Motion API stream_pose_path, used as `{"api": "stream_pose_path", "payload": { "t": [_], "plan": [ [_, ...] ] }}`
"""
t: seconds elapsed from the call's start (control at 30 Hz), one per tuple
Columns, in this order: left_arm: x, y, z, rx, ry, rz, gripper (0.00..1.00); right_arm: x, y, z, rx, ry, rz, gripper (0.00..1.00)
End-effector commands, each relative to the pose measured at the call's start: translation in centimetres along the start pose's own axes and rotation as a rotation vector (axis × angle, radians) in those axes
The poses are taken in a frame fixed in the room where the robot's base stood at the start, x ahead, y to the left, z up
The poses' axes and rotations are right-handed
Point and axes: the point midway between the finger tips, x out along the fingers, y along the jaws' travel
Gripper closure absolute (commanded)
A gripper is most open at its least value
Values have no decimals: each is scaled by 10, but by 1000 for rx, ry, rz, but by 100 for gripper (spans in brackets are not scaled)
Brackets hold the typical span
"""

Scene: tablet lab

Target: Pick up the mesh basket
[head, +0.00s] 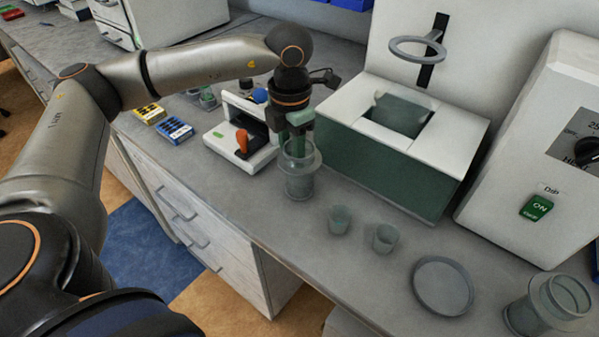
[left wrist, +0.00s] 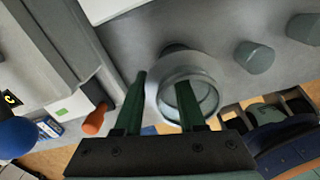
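A translucent grey cylindrical vessel with a wide collar, which I take for the mesh basket (head: 301,184), stands upright on the grey bench; no mesh weave can be made out. It also shows in the left wrist view (left wrist: 207,92). My left gripper (head: 295,141) points down at its top, with green fingers. My right gripper is not in view.
A green bath with a white top (head: 460,125) stands behind, under a wall-mounted ring (head: 417,50). A white device with an orange lever (head: 242,141) is close on the left. Two small cups (head: 340,219), a round lid (head: 442,286) and another clear vessel (head: 530,319) are to the right.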

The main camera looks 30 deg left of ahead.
Motion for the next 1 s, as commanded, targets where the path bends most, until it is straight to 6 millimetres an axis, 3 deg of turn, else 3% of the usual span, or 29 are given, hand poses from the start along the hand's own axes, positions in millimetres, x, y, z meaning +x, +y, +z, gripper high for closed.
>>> {"api": "stream_pose_path", "payload": {
  "t": [0.33,0.7,1.0],
  "plan": [
    [10,0,0,1,0,0,61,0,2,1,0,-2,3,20],
    [10,0,0,0,-1,-1,100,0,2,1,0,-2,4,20],
    [9,0,0,0,-1,-1,100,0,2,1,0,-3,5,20]
  ]
}}
